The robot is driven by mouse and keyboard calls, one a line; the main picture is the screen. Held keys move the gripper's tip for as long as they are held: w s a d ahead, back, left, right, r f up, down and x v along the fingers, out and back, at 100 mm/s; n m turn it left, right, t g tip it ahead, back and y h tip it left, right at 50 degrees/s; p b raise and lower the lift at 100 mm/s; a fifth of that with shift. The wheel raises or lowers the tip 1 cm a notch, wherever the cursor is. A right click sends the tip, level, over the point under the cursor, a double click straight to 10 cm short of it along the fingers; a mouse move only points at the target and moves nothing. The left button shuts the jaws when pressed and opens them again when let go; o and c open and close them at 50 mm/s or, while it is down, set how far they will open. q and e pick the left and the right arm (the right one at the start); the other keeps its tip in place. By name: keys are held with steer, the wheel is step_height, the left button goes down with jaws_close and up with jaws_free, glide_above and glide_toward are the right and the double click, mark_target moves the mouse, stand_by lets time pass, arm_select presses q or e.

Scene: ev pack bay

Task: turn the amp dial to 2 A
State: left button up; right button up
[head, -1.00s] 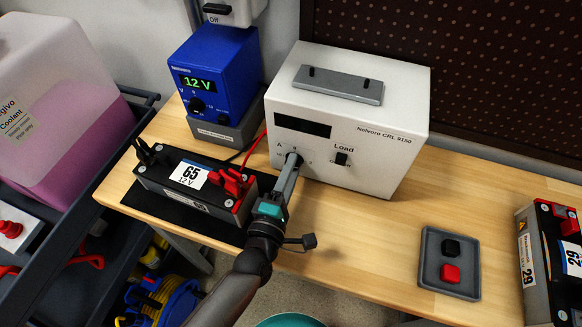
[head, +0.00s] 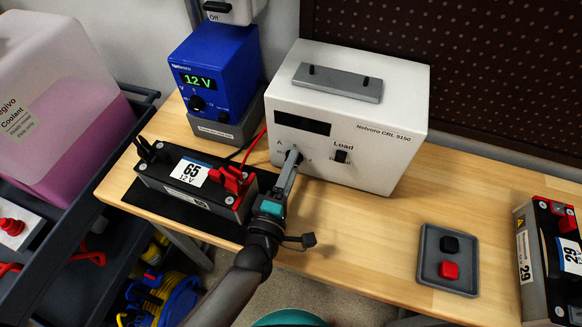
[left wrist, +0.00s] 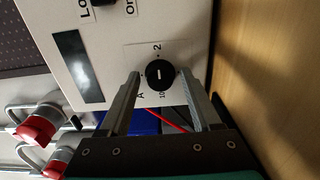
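The white load unit (head: 390,125) stands on the bench with a dark display and a Load switch. Its black amp dial (left wrist: 160,75) shows in the left wrist view, with a small pale mark on its face. The label 2 (left wrist: 157,47) is above the dial there, and 10 and A are below. My left gripper (left wrist: 159,74) is open, one finger on each side of the dial, with a narrow gap seeming to show on both sides. In the head view its fingertips (head: 293,158) are at the unit's front and hide much of the dial. My right gripper is not in view.
Battery 65 (head: 155,182) with red and black clamps lies left of my arm. A blue supply (head: 235,75) reading 12 V stands behind it. A grey tray (head: 425,265) with two caps and battery 29 (head: 535,285) are at right. Bench between is clear.

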arm_select(q)
steer(key=shift+o, duration=0.7)
steer(key=v, duration=1.5)
steer(key=shift+s+p, duration=0.1)
steer(key=shift+p, duration=0.25)
